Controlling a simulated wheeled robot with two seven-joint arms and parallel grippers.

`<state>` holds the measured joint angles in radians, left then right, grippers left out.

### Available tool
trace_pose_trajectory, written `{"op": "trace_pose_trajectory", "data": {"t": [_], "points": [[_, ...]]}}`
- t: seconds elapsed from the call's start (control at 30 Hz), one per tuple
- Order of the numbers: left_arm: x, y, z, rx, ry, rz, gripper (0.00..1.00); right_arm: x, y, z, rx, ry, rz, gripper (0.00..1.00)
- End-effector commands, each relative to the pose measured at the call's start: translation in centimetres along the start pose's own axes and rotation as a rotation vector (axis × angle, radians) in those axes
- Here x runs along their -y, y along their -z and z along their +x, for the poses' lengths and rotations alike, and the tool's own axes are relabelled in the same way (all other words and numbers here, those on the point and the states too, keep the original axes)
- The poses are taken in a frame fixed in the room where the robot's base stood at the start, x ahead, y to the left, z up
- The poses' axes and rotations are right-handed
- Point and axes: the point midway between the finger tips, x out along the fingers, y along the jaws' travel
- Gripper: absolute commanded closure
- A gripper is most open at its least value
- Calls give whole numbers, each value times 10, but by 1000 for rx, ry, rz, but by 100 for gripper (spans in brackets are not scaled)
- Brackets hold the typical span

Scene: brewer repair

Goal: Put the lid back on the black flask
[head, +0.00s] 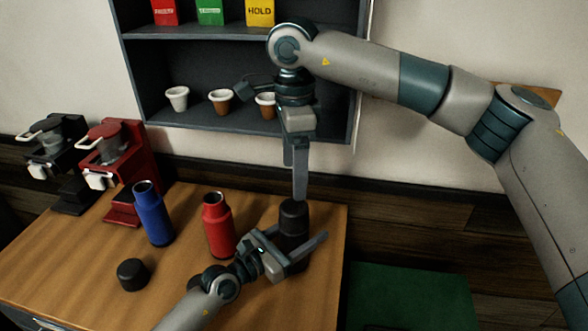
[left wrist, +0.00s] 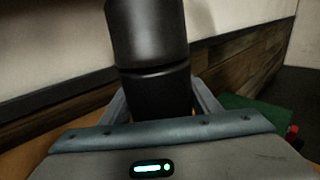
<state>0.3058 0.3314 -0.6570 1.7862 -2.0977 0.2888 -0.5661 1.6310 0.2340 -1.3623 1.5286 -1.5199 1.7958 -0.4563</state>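The black flask (head: 292,250) stands upright at the right end of the table; its dark body also shows in the left wrist view (left wrist: 158,90). A black lid-like upper part (head: 294,214) sits in line on top of it, with a seam below it in the left wrist view (left wrist: 147,35). My left gripper (head: 300,240) has one finger on each side of the flask body, seemingly closed on it. My right gripper (head: 301,196) points down, its fingertips at the top of the upper part. Its fingers are seen edge-on, so their gap is hidden.
A loose black cap (head: 133,274) lies on the table (head: 80,250) at front left. A blue flask (head: 153,215) and a red flask (head: 218,228) stand left of my left gripper. Red (head: 118,165) and black (head: 55,160) brewers stand behind. A shelf (head: 180,75) holds cups and boxes.

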Motion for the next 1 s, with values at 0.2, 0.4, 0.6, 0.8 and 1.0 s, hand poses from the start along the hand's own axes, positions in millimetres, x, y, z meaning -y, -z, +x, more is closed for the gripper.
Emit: {"op": "trace_pose_trajectory", "data": {"t": [0.2,0.4,0.6,0.8,1.0], "points": [[0,0,0,0,0,0,24,0,0,0,0,0,0,24],[0,0,-1,0,0,0,24,0,0,1,0,0,0,24],[0,2,-11,-1,0,0,24,0,0,4,0,0,0,24],[0,3,-38,-1,-1,-1,24,0,0,10,0,0,0,24],[0,4,-76,-2,-1,0,24,0,0,21,0,0,0,24]]}}
